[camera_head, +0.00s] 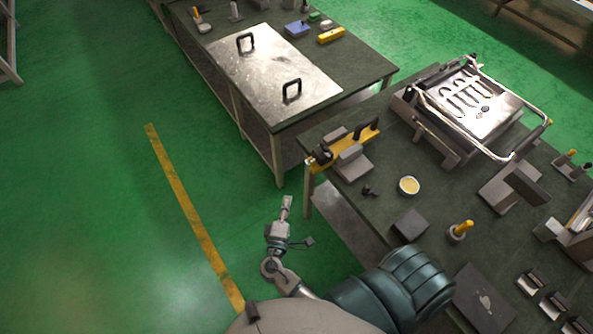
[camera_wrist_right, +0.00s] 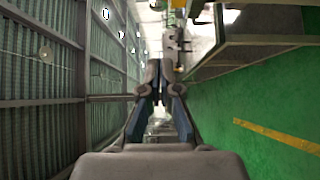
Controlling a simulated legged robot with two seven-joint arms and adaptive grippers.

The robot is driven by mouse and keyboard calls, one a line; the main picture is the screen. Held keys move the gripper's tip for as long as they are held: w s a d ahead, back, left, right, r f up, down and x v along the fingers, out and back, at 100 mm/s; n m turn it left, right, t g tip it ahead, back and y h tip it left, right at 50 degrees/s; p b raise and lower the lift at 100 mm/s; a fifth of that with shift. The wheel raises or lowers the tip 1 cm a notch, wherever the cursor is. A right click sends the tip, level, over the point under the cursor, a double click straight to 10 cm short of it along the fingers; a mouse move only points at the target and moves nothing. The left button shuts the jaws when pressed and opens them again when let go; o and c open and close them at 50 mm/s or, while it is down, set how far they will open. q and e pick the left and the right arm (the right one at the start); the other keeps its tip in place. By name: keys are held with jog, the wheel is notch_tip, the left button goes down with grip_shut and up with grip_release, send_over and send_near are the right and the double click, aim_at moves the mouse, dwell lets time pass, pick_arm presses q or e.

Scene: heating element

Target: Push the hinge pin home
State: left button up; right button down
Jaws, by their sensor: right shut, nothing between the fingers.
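A metal unit with a bright slotted plate (camera_head: 478,103) and a tubular frame stands on the dark green right-hand table (camera_head: 385,225). I cannot make out a hinge pin on it at this size. My right gripper (camera_head: 287,203) is away from the unit, to its left and beyond the table's left edge, over the green floor. Its fingers are together and empty, and they also show in the wrist view (camera_wrist_right: 165,75). My left gripper is not in view.
A yellow bar fixture (camera_head: 345,146), a round yellow-filled dish (camera_head: 409,186), a dark block (camera_head: 409,225) and a yellow-handled tool (camera_head: 462,230) stand on the right-hand table. A metal sheet with two handles (camera_head: 265,80) lies on the farther table. Open floor lies left.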

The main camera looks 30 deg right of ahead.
aim_at(307, 164)
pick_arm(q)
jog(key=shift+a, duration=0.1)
pick_arm(e)
jog(key=shift+a, duration=0.15)
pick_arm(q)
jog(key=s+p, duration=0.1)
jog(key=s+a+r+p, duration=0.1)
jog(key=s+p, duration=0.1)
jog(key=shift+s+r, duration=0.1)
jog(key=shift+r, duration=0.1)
pick_arm(e)
jog(key=s+d+x, duration=0.1)
jog(key=d+x, duration=0.1)
jog(key=x, duration=1)
jog(key=shift+s+d, duration=0.1)
jog(key=shift+d, duration=0.05)
